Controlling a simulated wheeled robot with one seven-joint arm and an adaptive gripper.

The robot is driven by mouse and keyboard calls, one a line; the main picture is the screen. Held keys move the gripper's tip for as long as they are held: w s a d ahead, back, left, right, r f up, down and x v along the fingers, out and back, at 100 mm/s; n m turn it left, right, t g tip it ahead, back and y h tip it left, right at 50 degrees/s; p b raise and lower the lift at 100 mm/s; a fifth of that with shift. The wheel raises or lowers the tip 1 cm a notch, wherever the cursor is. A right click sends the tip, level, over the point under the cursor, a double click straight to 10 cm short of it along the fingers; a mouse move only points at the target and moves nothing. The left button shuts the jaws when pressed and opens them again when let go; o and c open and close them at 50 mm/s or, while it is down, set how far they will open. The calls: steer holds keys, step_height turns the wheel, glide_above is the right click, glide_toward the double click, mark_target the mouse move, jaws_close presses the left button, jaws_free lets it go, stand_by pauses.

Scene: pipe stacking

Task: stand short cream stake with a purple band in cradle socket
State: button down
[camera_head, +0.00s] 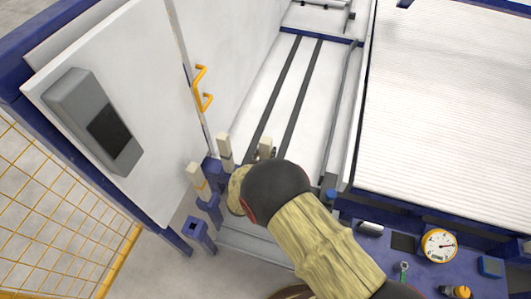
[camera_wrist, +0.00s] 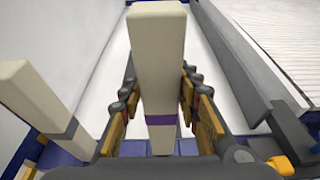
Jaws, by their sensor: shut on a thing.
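A cream stake with a purple band (camera_wrist: 161,70) stands between the fingers of my gripper (camera_wrist: 158,88) in the wrist view. The fingers are shut on it from both sides, and it looks about upright. Its top also shows in the head view (camera_head: 265,146), just beyond my wrist, which hides its lower part. Blue surface shows around its foot, but I cannot tell whether it is seated in a socket. An open blue cradle socket (camera_head: 197,228) stands at the near left of the row, with nothing in it.
Two other cream stakes stand in blue sockets on the left: one with a yellowish band (camera_head: 198,178) and one with a dark band (camera_head: 225,150). A stake (camera_wrist: 35,95) is close to my left finger. A white panel with yellow handle (camera_head: 202,88) stands behind.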

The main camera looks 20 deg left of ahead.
steer(key=shift+f+b, duration=0.6)
steer(key=shift+f, duration=0.4)
steer(key=shift+f+b, duration=0.9)
steer(key=shift+f, duration=0.2)
steer(key=c, duration=1.2)
jaws_free()
steer(key=shift+c, duration=0.2)
steer(key=shift+s, duration=0.1)
